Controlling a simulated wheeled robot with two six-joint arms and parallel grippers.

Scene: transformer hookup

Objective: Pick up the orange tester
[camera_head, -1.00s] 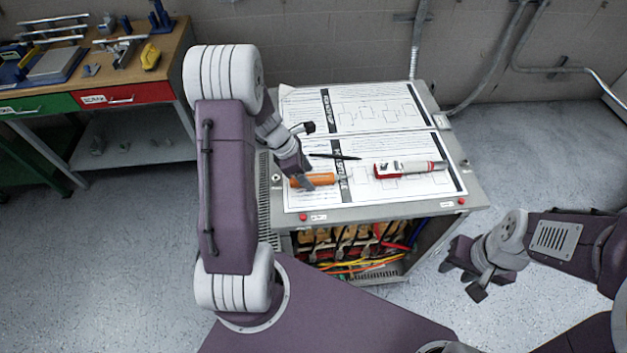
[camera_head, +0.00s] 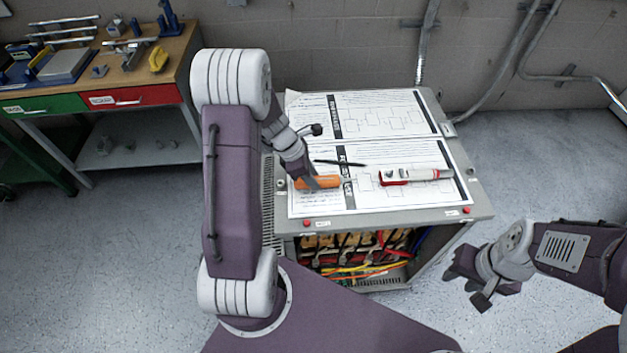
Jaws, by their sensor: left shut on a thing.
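The orange tester (camera_head: 326,182) lies on the printed sheets on top of the grey transformer cabinet (camera_head: 400,217), near the left side. My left gripper (camera_head: 314,183) reaches down over it from the left and is shut on its orange body. The fingers hide part of the tester. I cannot tell whether it is raised off the paper. My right gripper (camera_head: 474,287) hangs in front of the floor at the right, away from the cabinet top; its jaws are too small and turned to judge.
A red and white tool (camera_head: 414,175) and a black pen (camera_head: 340,163) lie on the sheets (camera_head: 385,115). The cabinet's open front shows coloured wires (camera_head: 365,268). A workbench (camera_head: 120,75) with tools stands at the back left. A wall with conduits is behind.

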